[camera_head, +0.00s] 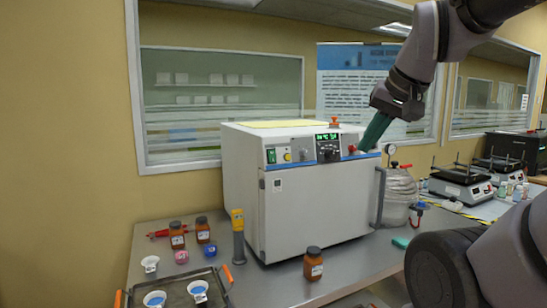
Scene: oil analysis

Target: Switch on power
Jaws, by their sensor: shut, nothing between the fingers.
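A white oven-like machine (315,205) stands on the steel bench. Whether the switch is pressed is too small to tell. My gripper (364,147) comes down from the upper right, shut and empty. Its tips are close to the red button at the panel's right end; I cannot tell if they touch.
Brown bottles (313,263) and a yellow-topped handheld device (238,235) stand before and left of the machine. A tray (180,281) with small cups lies at the lower left. A glass vessel (398,197) and hot plates (461,184) stand to the right.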

